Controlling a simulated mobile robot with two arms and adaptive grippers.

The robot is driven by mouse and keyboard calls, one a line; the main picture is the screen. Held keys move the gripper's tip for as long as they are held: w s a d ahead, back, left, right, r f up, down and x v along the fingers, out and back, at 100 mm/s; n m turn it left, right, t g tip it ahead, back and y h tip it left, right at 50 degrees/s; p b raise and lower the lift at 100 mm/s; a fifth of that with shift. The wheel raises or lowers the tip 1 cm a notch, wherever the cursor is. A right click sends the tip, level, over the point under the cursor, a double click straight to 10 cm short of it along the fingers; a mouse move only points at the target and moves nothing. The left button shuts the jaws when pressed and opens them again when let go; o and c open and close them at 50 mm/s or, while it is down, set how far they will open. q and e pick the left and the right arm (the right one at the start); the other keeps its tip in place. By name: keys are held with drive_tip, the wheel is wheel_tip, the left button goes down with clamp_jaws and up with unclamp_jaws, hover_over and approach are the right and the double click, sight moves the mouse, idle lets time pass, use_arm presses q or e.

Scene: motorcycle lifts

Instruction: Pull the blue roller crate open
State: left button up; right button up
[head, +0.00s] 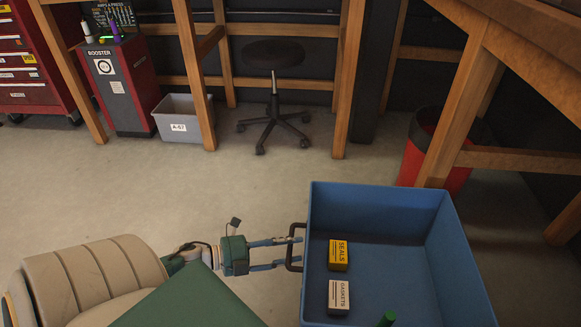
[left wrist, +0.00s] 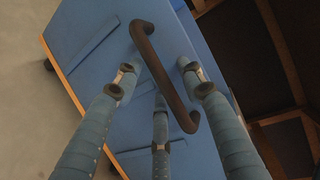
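The blue roller crate (head: 376,212) stands on the floor at the lower right of the head view, open at the top. Its dark bar handle (head: 289,262) is on the left wall, facing my left gripper (head: 296,252). In the left wrist view the handle (left wrist: 163,78) crosses in front of the blue crate wall (left wrist: 100,30). My left gripper (left wrist: 158,82) has its fingers spread around the handle, with gaps showing between them and the bar. Contact with the handle cannot be told. My right gripper is not in view.
In the crate lie a yellow SEALS box (head: 338,255), a white GASKETS box (head: 339,296) and a green item (head: 387,320). A red bin (head: 411,165) and a wooden bench leg (head: 460,120) stand behind it. A stool (head: 274,100) stands farther back. Floor left of the crate is clear.

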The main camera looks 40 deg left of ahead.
use_arm(q)
drive_tip(key=v, duration=1.1)
drive_tip(key=shift+s+a, duration=0.2)
drive_tip(key=shift+s, duration=0.1)
drive_tip(key=shift+r, duration=0.1)
